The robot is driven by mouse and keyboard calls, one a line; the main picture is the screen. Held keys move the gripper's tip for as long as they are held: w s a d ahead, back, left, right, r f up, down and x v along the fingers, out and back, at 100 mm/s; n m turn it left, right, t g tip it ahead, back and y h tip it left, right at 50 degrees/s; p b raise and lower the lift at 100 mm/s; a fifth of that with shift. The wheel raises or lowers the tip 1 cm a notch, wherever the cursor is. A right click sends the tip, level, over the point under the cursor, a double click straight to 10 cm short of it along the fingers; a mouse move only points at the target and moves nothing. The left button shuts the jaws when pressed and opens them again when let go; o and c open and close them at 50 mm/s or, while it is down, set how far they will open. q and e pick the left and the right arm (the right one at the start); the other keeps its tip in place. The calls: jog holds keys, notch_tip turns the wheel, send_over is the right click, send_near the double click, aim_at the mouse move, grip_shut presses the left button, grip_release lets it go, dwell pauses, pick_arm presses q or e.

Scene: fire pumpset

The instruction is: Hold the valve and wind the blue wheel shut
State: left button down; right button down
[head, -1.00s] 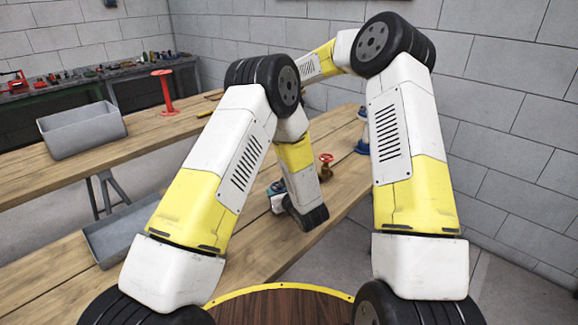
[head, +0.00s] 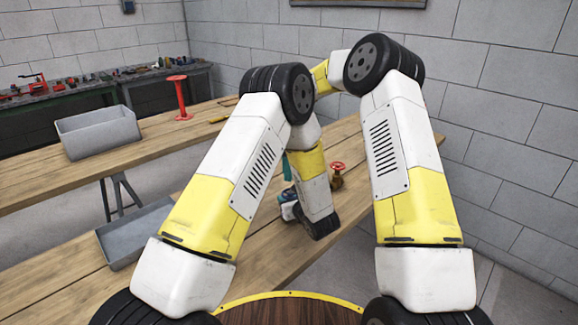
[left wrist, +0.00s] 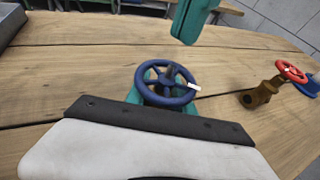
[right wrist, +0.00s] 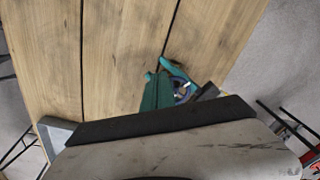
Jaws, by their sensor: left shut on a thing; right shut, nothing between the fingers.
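The valve's blue wheel (left wrist: 166,83), with a small white handle, sits near the middle of the left wrist view, with teal parts around it. In the head view the valve (head: 289,208) is mostly behind my left arm. My left gripper (left wrist: 148,76) is shut at the valve, below the wheel; its fingers are largely hidden, and I cannot tell them well from the teal valve body. My right gripper (head: 287,166), with teal fingers, is shut and empty above the valve. It also shows in the left wrist view (left wrist: 192,20), beyond the wheel and apart from it.
A brass valve with a red wheel (head: 338,168) stands to the right on the same bench (head: 180,250). A grey tray (head: 125,235) lies at the left. A grey bin (head: 98,133) and a red stand (head: 178,100) are on the farther bench.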

jog(key=shift+f, duration=1.35)
jog(key=shift+s, duration=0.2)
jog(key=shift+d, duration=0.5)
jog(key=shift+s+d, duration=0.2)
jog(key=shift+d, duration=0.55)
jog(key=shift+s+d, duration=0.35)
jog(key=shift+d, duration=0.1)
jog(key=shift+w+d, duration=0.1)
